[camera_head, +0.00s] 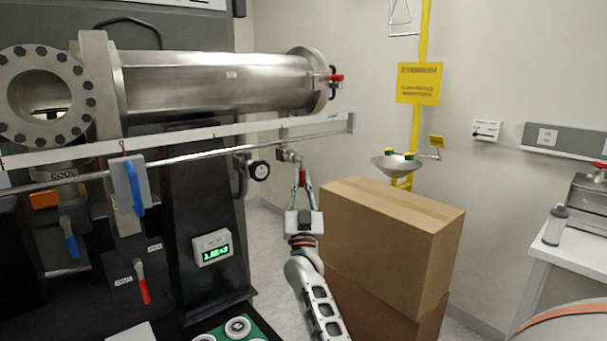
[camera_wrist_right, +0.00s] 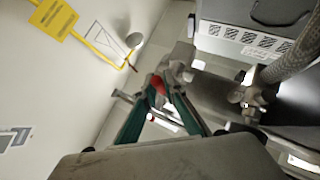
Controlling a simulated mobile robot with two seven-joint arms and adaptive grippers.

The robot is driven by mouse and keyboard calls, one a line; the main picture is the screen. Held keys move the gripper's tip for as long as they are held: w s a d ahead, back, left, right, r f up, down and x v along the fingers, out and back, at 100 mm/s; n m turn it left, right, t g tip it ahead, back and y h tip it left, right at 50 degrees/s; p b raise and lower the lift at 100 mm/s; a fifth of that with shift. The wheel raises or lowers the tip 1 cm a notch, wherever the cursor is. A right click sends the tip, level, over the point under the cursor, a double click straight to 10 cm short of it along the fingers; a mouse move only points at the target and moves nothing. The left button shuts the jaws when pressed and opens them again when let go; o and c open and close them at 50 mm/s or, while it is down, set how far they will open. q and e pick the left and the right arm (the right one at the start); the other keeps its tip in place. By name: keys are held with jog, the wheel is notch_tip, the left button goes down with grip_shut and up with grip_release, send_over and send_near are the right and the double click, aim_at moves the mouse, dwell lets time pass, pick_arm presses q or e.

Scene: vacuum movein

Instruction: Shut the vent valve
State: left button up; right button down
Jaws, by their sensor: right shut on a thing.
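A small metal valve (camera_head: 289,154) sits at the right end of the thin horizontal pipe. Its red handle (camera_head: 302,178) points down between the fingers of my right gripper (camera_head: 303,184), which is shut on it. In the right wrist view, the red handle (camera_wrist_right: 158,85) shows between the teal fingers of the right gripper (camera_wrist_right: 165,92), in front of the grey valve body (camera_wrist_right: 176,73). The fingers hide part of the handle. No readable label shows on this valve. My left gripper is not in view.
A round gauge (camera_head: 259,171) is just left of the valve. Stacked cardboard boxes (camera_head: 375,245) stand close to the right of my arm. The large steel cylinder (camera_head: 215,83) runs above. Another red handle (camera_head: 141,284) and a blue handle (camera_head: 134,188) are at the left.

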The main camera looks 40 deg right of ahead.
jog(key=shift+a, duration=0.2)
jog(key=c, duration=2.1)
grip_release()
jog(key=shift+a, duration=0.1)
jog(key=shift+f, duration=0.1)
jog(key=v, duration=0.7)
jog(key=shift+s+a, duration=0.2)
jog(key=shift+f, duration=0.1)
